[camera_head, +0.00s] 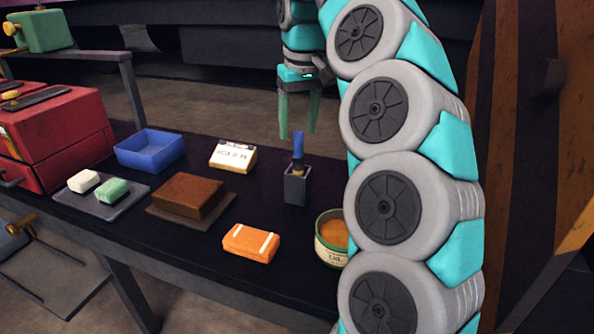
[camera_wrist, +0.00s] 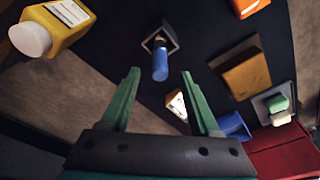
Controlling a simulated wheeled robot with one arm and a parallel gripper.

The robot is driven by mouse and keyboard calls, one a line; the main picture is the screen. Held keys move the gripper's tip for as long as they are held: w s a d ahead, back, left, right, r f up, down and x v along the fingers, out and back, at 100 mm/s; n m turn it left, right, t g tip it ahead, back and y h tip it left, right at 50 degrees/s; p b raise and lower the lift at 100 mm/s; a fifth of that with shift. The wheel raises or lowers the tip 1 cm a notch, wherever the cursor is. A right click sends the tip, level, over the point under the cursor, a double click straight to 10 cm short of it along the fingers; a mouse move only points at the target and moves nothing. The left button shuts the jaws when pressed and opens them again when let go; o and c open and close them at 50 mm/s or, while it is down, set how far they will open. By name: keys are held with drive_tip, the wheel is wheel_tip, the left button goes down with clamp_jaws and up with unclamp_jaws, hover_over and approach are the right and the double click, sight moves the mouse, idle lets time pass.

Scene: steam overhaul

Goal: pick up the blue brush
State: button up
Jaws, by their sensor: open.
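The blue brush (camera_head: 298,146) stands upright in a small dark holder (camera_head: 297,186) on the black table, its blue handle pointing up. My gripper (camera_head: 299,130) is open and empty, its green fingers pointing down just above and around the top of the handle in the head view; I cannot tell from there whether they are level in depth. In the wrist view the blue handle (camera_wrist: 160,66) shows ahead of the gap between the open fingertips (camera_wrist: 159,72), apart from both fingers. The holder (camera_wrist: 160,42) surrounds its far end.
A tin (camera_head: 332,238) stands near the holder, partly behind my arm. A yellow bottle (camera_wrist: 55,27) shows in the wrist view.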

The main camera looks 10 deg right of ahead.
sight(297, 152)
drive_tip(key=shift+w+f, duration=0.2)
drive_tip(key=shift+f, duration=3.25)
drive_tip(key=shift+c, duration=0.4)
clamp_jaws()
